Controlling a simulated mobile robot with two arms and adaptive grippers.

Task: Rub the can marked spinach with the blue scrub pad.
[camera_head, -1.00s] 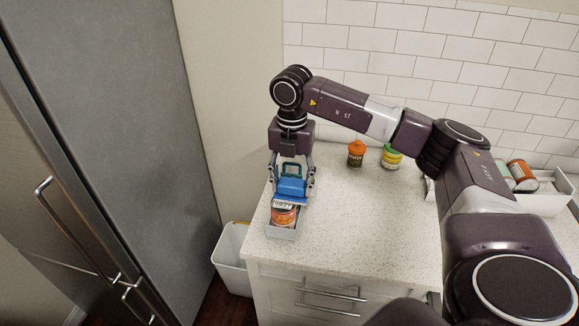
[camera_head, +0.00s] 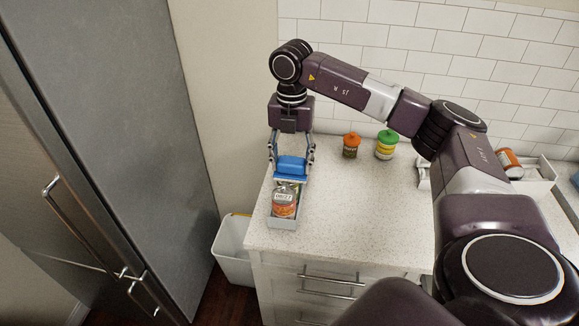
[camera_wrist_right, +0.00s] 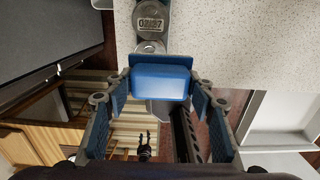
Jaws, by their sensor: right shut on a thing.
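My right gripper (camera_head: 291,160) is shut on the blue scrub pad (camera_head: 291,166) above the counter's left front corner. The pad also shows between the fingers in the right wrist view (camera_wrist_right: 160,82). A can with an orange-red label (camera_head: 284,205) stands upright in a small grey tray (camera_head: 284,223), just in front of the pad. I cannot read the name on its label. In the wrist view a grey can lid with a printed code (camera_wrist_right: 151,19) lies beyond the pad. I cannot tell whether pad and can touch.
An orange-capped container (camera_head: 351,145) and a green-capped container (camera_head: 386,144) stand at the back of the counter (camera_head: 360,215). A white tray (camera_head: 540,178) with a can (camera_head: 509,162) is at right. A white bin (camera_head: 232,250) and a fridge (camera_head: 110,150) are left. The counter's middle is clear.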

